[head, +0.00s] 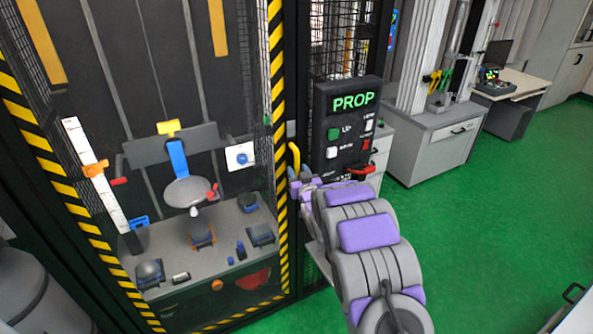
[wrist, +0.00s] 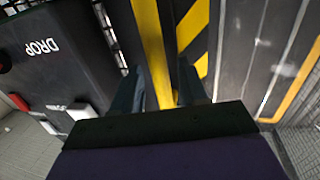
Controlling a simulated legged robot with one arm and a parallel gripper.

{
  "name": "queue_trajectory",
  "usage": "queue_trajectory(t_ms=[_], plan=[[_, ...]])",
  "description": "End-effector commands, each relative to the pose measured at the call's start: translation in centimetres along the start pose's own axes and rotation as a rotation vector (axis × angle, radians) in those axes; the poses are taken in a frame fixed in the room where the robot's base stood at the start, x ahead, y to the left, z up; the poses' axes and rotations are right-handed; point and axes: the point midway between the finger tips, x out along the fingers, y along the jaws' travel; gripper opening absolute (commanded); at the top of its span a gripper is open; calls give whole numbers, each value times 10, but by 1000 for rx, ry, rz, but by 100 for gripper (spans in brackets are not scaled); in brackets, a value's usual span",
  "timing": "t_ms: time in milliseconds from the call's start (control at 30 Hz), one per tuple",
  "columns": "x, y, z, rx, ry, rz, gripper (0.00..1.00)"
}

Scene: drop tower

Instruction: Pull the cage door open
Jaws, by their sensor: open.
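The cage door (head: 277,110) has a black-and-yellow striped frame and mesh, and stands at the left in the head view. It looks shut. Its yellow handle (head: 294,158) is a vertical bar on the door's right edge; it also shows in the wrist view (wrist: 152,45). My gripper (wrist: 160,90) is open, with one dark finger on each side of the yellow bar. I cannot tell whether either finger touches it. In the head view my arm hides most of the gripper and the handle's lower end.
A dark control panel (head: 346,125) with a lit green sign and several buttons stands right beside the handle. Behind the door are a metal bench (head: 185,250) and test parts. Grey cabinets (head: 430,150) stand at the back right. The green floor (head: 480,240) to the right is clear.

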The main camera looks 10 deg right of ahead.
Motion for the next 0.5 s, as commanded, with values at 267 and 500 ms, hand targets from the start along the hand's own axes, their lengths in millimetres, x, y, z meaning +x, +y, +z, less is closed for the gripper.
queue_trajectory(t_ms=[267, 500], plan=[[19, 0, -1, 0, 2, 0, 43], [21, 0, -1, 0, 0, 0, 43]])
